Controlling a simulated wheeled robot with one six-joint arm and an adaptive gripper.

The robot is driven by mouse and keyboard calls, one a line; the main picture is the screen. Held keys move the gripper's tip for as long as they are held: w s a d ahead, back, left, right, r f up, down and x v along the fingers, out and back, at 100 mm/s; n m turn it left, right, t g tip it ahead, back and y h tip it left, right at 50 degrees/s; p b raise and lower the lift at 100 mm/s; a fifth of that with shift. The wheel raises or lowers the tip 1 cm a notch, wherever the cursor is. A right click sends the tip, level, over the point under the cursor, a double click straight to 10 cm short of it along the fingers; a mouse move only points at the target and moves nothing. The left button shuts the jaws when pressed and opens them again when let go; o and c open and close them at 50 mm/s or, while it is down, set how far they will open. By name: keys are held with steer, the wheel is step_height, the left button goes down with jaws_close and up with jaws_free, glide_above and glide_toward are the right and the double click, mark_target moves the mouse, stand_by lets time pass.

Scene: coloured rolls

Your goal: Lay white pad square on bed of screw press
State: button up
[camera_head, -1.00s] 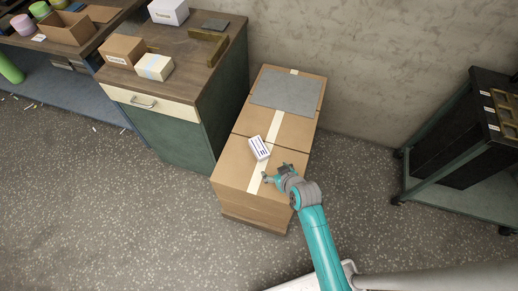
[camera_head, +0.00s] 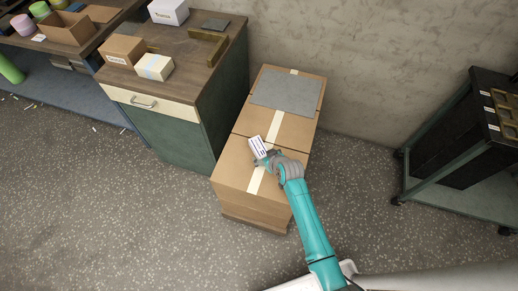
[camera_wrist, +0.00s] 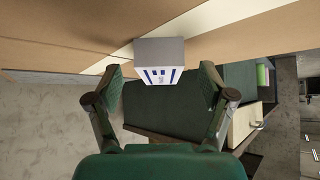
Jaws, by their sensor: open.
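No screw press can be made out in these views, and I cannot pick out a white pad for certain. A small white box with dark blue stripes (camera_head: 258,146) lies on the taped cardboard cartons (camera_head: 232,168). My gripper (camera_head: 264,158) is open just at the near end of this box. In the wrist view the striped box (camera_wrist: 158,52) shows ahead of and between the spread green fingers of my gripper (camera_wrist: 161,88). I cannot tell whether a finger touches it. Nothing is held.
A flat grey sheet (camera_head: 286,92) lies on the far carton. Left stands a green cabinet (camera_head: 200,80) with small boxes and a brass-coloured bar (camera_head: 207,48) on top. A dark wheeled cart (camera_head: 455,150) stands right. The speckled floor between is open.

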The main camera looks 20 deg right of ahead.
mark_target(259, 149)
steer(key=shift+x, duration=1.35)
